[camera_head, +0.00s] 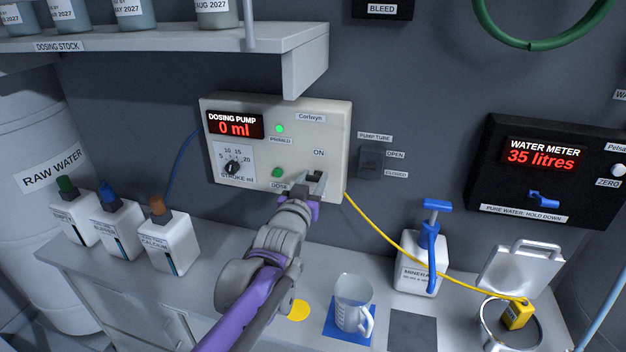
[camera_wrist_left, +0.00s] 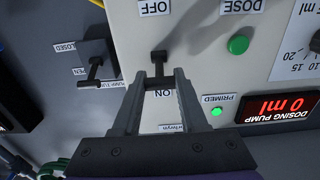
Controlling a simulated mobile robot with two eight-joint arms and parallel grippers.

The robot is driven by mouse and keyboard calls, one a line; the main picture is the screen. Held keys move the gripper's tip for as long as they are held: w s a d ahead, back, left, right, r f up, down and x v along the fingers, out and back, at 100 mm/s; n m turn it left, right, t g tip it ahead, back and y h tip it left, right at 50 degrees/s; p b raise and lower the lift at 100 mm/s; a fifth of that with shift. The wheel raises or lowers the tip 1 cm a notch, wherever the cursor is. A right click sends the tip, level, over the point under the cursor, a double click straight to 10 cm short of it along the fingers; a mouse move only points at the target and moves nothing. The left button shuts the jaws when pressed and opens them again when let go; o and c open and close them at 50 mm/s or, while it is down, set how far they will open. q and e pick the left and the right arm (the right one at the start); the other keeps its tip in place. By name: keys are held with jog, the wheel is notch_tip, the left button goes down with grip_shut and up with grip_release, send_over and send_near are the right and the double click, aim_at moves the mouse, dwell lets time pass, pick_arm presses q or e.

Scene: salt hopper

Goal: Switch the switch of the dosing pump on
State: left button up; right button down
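The dosing pump (camera_head: 330,115) is a cream box on the wall with a red display reading 0 ml and a lit green lamp by PRIMED. Its switch (camera_wrist_left: 158,58) is a small black lever between the OFF and ON labels in the left wrist view, which is upside down. My left gripper (camera_head: 312,188) is at the lower right of the pump front, under the ON label. In the left wrist view its two fingers (camera_wrist_left: 164,76) stand apart on either side of the lever; contact is unclear. The gripper partly hides the switch in the head view. My right gripper is not in view.
A pump tube switch (camera_head: 370,162) is close by on the right. A green DOSE button (camera_head: 277,172) is left of the gripper. Below are a jug (camera_head: 352,303) on a blue mat, a mineral bottle (camera_head: 415,268) and a yellow tube (camera_head: 385,236). A shelf (camera_head: 300,60) overhangs the pump.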

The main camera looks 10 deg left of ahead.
pick_arm(q)
grip_shut()
jog(key=shift+w+r+g, duration=0.15)
jog(key=shift+r+g, duration=0.2)
jog(key=shift+g, duration=0.45)
jog(key=o, duration=0.9)
grip_release()
jog(key=shift+c, duration=0.2)
jog(key=s+r, duration=0.1)
jog(key=s, duration=0.9)
jog(key=shift+s+a+r, duration=0.15)
jog(key=shift+s+r, duration=0.05)
jog(key=shift+s, duration=0.2)
